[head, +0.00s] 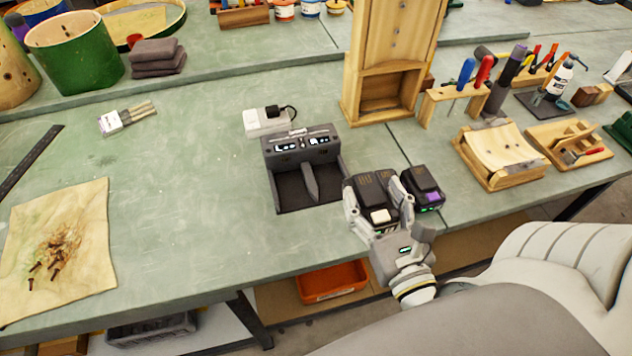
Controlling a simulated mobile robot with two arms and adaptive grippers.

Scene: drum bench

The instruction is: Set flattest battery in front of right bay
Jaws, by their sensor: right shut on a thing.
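The dark grey charger (303,142) stands mid-bench with two empty-looking bays side by side, split by a grey divider. My right gripper (378,194) is just right of the charger's front and shut on a black battery (371,190) with a cream patch. The gripper's fingers cover the sides of this battery, and I cannot tell whether it touches the bench. A second black battery (424,187) with a purple patch and green lights sits close to the right of the gripper. The held battery's charge lights are not readable. My left gripper is out of view.
A white plug adapter (266,121) sits behind the charger. A wooden cabinet (391,60) stands behind right, with a tool rack (455,96) and wooden forms (500,156) further right.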

